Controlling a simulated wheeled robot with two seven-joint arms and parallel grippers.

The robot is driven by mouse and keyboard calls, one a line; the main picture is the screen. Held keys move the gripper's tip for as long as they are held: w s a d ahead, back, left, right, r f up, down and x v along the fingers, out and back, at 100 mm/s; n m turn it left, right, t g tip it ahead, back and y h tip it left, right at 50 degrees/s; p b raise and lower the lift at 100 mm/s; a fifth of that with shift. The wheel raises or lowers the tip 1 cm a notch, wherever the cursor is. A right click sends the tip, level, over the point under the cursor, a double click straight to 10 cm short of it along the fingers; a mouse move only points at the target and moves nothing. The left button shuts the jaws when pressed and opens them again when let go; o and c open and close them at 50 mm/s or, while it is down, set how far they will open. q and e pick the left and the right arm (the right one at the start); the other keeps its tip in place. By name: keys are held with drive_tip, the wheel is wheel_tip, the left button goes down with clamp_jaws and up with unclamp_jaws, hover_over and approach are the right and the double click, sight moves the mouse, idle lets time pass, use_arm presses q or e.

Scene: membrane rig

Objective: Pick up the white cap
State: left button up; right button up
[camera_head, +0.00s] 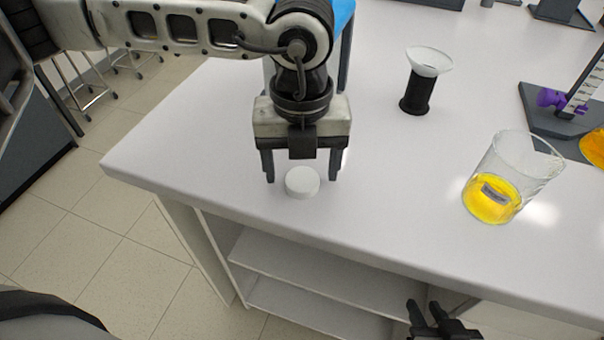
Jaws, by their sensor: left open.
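The white cap (302,183) lies flat on the white table near its front edge. My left gripper (302,176) points down over the cap, with one dark finger on each side of it. The fingers are open, and a gap shows between the left finger and the cap. My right gripper (432,318) is at the bottom of the view, in front of the table edge and away from the cap. Its two dark fingers are spread with nothing visible between them.
A glass beaker (513,168) with yellow liquid stands to the right on the table (400,170). A black holder with a white funnel-like top (428,62) stands behind. A dark stand (545,112) is at the far right. The table between cap and beaker is clear.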

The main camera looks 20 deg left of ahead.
use_arm(q)
drive_tip(key=shift+f, duration=0.4)
drive_tip(key=c, duration=1)
drive_tip(key=shift+c, duration=0.3)
drive_tip(key=shift+r, duration=0.2)
